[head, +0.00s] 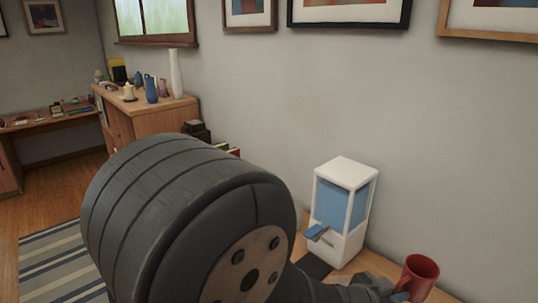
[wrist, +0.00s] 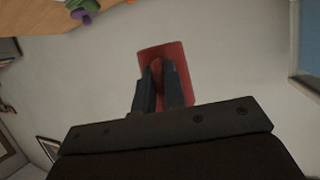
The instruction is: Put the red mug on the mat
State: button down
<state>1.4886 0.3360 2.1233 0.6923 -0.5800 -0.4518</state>
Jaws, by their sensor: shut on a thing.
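The red mug (head: 418,278) is upright at the lower right of the head view, with its open rim facing up. It also shows in the wrist view (wrist: 176,49), between and beyond my fingers. My gripper (wrist: 162,68) is shut on the mug. In the head view my gripper (head: 397,295) is at the mug's left side, partly cut off by the lower edge. A dark flat patch (head: 313,267) lies on the wooden surface in front of the dispenser; I cannot tell whether it is the mat. My arm hides much of that surface.
A white and blue dispenser (head: 345,207) with a blue lever stands against the wall, left of the mug. A wooden cabinet (head: 152,118) with vases stands farther back. A striped rug (head: 58,265) lies on the floor. Purple and green things (wrist: 84,10) show in the wrist view.

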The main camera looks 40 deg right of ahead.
jog(key=w+a+t, duration=0.1)
jog(key=w+a, duration=0.2)
jog(key=w, duration=1.6)
jog(key=w+a+f+n+t+y, duration=0.1)
jog(key=w+a+f+n+t, duration=0.4)
jog(key=w+a, duration=0.45)
jog(key=w+a+f+n+t, duration=0.4)
jog(key=w+a+f, duration=0.15)
jog(key=w, duration=0.75)
jog(key=w+a+f+n+t+y, duration=0.2)
jog(key=w+a+f+n+t, duration=0.15)
jog(key=a, duration=0.45)
jog(key=w+a+f+n+t+y, duration=0.2)
jog(key=w+a+n+y, duration=0.1)
jog(key=w+a, duration=0.3)
jog(key=a+f+n+t+y, duration=0.1)
jog(key=a+f+n+y, duration=0.1)
jog(key=a, duration=0.8)
jog(key=a+f+n+t+y, duration=0.1)
jog(key=a+f+n+y, duration=0.2)
jog(key=a, duration=0.7)
jog(key=shift+w+f+n+y, duration=0.3)
jog(key=shift+n+y, duration=0.15)
jog(key=shift+y, duration=0.45)
jog(key=shift+d, duration=0.1)
